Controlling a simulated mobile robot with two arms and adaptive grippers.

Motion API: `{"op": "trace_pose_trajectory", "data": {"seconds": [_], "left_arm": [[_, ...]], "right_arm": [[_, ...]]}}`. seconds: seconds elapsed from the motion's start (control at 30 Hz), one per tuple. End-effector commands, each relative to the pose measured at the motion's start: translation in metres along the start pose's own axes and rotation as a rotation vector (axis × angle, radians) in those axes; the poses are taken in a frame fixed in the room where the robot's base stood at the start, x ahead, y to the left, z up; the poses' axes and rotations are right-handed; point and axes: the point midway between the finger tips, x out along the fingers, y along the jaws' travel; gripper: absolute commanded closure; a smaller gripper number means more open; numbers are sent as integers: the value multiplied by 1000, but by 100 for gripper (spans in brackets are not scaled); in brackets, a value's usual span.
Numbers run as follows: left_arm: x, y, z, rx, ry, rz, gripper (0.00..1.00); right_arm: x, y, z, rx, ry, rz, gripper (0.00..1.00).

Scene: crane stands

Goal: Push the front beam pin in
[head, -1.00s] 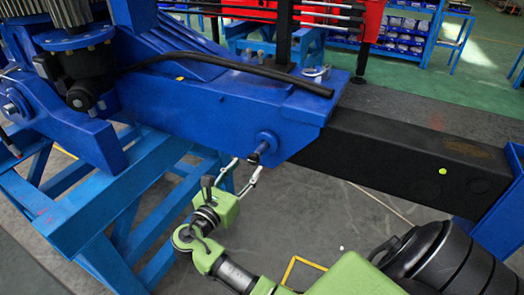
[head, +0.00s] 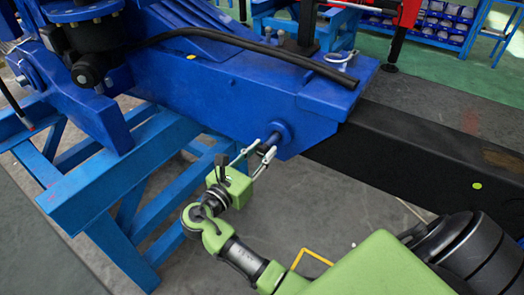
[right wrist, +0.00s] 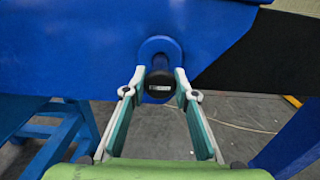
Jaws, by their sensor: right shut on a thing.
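The front beam pin (head: 266,146) is a short dark cylinder. It sticks out of a round blue collar (head: 281,131) on the side of the blue crane beam (head: 215,100). In the right wrist view the pin's dark round end (right wrist: 160,84) faces me, with a small pale label on it. My right gripper (head: 263,149) is shut on the pin, one fingertip on each side of it. The right wrist view shows both fingers (right wrist: 160,78) along the pin's sides, just in front of the collar. The pin's inner part is hidden in the beam. My left gripper is out of view.
A black beam (head: 420,165) runs from the blue beam to the right. A light-blue stand (head: 110,180) supports the crane at the left, close to my right arm. A black hose (head: 250,58) lies on top. Grey floor below is mostly clear.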

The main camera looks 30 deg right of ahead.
Motion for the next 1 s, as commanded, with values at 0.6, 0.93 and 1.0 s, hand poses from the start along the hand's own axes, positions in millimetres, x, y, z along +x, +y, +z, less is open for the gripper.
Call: {"op": "trace_pose_trajectory", "data": {"seconds": [0.6,0.93,1.0], "left_arm": [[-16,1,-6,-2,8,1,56],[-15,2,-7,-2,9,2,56],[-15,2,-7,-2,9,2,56]], "right_arm": [[51,0,1,0,-2,-2,100],[51,0,2,2,-4,-2,56],[51,0,1,2,-3,-2,56]]}}
